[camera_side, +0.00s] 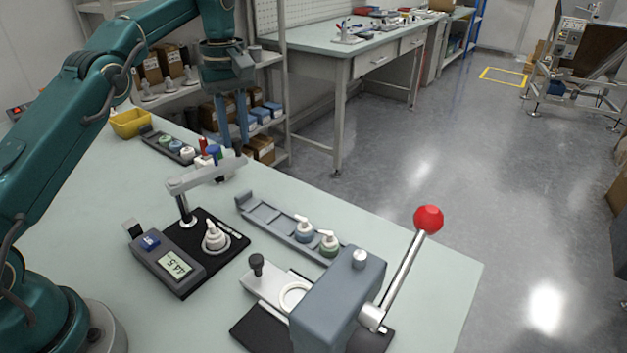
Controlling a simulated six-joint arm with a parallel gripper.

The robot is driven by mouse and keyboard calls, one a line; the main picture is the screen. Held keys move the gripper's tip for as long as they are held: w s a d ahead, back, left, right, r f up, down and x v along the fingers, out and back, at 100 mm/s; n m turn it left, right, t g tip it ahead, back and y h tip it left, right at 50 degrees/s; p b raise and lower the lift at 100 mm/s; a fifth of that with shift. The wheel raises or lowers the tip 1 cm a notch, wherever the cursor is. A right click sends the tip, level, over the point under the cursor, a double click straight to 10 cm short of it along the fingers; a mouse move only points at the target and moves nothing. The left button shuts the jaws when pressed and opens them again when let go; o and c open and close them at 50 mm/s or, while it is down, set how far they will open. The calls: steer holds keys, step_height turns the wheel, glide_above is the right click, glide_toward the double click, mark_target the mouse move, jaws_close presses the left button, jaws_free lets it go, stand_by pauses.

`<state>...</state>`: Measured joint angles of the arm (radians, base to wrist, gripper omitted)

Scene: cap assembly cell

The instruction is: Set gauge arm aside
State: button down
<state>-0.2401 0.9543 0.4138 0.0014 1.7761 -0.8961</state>
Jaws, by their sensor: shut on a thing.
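The gauge arm (205,174) is a light grey bar on an upright post at the back of the gauge (170,263). It points up and to the right, out past the black base plate. My gripper (233,142) is shut at the bar's far end, on what looks like its dark knob; the exact contact is too small to see. A white cap with a nozzle (215,238) stands upright on the gauge's round seat, with no bar above it. The gauge has a lit display and a blue button.
A grey rail (262,215) holds two capped pieces to the right of the gauge. A press (338,300) with a red-knobbed lever (428,219) stands in front. Behind are a dark rack (162,146) of coloured pieces and a yellow bin (130,123).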

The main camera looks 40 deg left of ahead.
steer(key=shift+w+a+n, duration=0.1)
steer(key=shift+a+n, duration=0.4)
stand_by(0.3)
steer(key=c, duration=1)
jaws_free()
